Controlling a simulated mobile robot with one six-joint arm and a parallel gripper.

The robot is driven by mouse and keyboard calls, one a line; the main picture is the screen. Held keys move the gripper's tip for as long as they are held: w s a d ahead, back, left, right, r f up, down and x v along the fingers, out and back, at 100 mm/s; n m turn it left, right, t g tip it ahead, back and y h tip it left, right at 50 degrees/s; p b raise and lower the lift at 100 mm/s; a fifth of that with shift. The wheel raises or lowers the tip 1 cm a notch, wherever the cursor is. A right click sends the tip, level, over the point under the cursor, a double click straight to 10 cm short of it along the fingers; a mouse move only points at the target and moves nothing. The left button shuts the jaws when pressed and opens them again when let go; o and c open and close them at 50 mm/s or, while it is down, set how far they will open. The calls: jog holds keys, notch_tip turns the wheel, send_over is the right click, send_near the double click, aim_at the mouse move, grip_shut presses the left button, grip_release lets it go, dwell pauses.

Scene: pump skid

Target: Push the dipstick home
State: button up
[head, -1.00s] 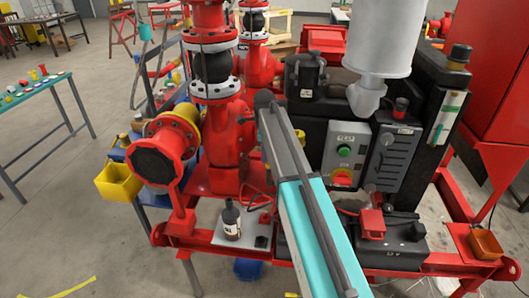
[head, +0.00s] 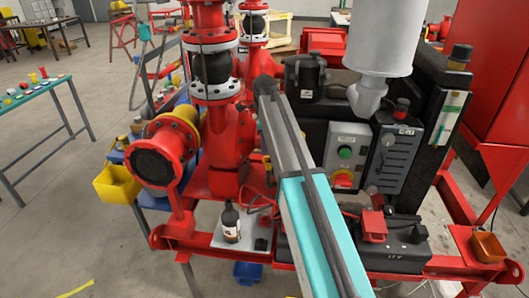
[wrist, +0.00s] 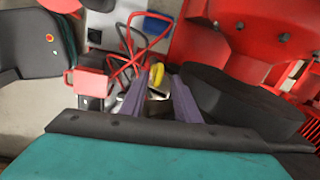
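A small yellow piece (wrist: 157,74), which may be the dipstick's handle, shows between and just beyond my fingers in the wrist view. Its shaft and seat cannot be made out. My gripper (wrist: 158,98) has its two purple-grey fingers apart, one on each side of a gap. A small pale and dark part lies in that gap behind the fingers, and I see no contact with the yellow piece. In the head view my turquoise and grey arm hides the gripper and the area around it.
Red cables (wrist: 128,45) loop close to the left finger. A black rounded body (wrist: 240,100) is close on the right. The head view shows a dark bottle (head: 231,221) on the skid, a control box with a green button (head: 345,152), and a black battery (head: 395,252) at right.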

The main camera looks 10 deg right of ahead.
notch_tip(320, 180, up, 8)
jog(key=s+b, duration=0.1)
jog(key=b, duration=0.1)
jog(key=shift+r, duration=0.15)
jog(key=shift+s+a, duration=0.1)
dwell(0.5)
